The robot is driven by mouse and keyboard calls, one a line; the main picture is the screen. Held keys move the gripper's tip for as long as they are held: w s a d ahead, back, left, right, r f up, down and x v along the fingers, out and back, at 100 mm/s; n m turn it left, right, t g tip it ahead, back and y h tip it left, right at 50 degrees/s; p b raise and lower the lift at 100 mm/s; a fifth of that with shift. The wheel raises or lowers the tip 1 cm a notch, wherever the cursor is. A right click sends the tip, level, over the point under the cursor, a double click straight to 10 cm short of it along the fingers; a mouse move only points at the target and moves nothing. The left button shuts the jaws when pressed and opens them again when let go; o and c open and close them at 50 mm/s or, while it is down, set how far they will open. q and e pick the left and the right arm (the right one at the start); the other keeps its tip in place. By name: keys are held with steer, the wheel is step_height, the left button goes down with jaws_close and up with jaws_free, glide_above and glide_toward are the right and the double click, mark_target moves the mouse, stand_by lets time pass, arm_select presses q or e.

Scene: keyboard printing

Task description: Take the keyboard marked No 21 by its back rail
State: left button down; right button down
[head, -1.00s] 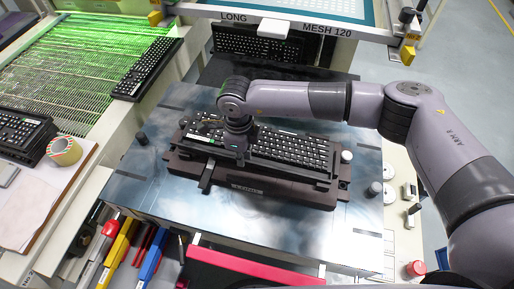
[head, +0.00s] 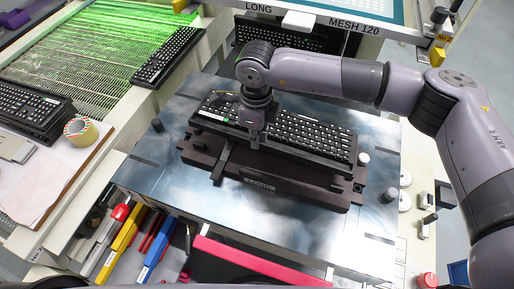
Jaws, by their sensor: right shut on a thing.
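A black keyboard (head: 310,133) with pale legends and a small green mark at its left end is above the dark fixture (head: 285,180) in the middle of the steel table. It appears slightly raised from the fixture. Any No 21 marking is too small to read. My right gripper (head: 252,140) points down at the left part of this keyboard and is shut on it. Its fingertips and the exact place of the hold are hard to make out. My left gripper is not in view.
Another keyboard (head: 168,55) lies by the green-lit mesh belt (head: 95,50). More keyboards lie at the far left (head: 35,103) and under the screen frame (head: 290,35). Short dark posts stand on the steel table (head: 160,185). Coloured tools lie below its front edge.

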step_height(320, 180, up, 15)
steer(key=b, duration=0.3)
steer(key=shift+f, duration=0.15)
steer(key=c, duration=2.3)
jaws_free()
jaws_close()
